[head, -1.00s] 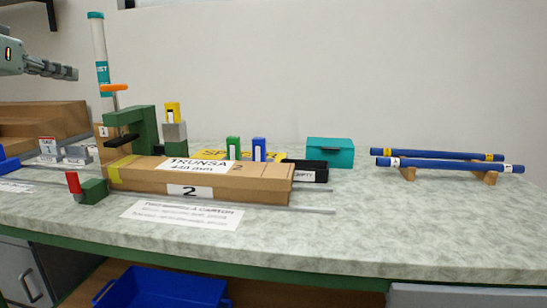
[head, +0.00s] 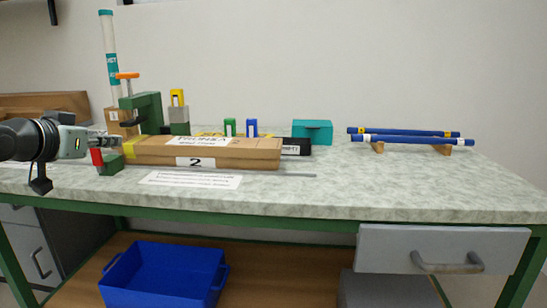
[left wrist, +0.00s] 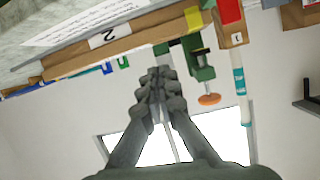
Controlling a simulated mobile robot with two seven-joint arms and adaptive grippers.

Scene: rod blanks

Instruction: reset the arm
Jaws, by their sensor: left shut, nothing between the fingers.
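My left gripper (head: 106,142) comes in from the left in the head view, close to the left end of the cardboard carton marked 2 (head: 235,152), beside the green clamp (head: 142,108) with its orange handle. Its fingers are shut with nothing between them. In the left wrist view the shut fingers of my left gripper (left wrist: 160,95) point toward the green clamp (left wrist: 200,60) and the carton (left wrist: 125,38). I cannot tell whether the fingers touch anything. My right gripper is in neither view.
Two blue rods (head: 410,138) lie on wooden supports at the right. A teal box (head: 312,131) stands at the back. A red-and-green block (head: 107,163) sits by my gripper. A blue bin (head: 163,277) is under the bench. The bench top at right front is clear.

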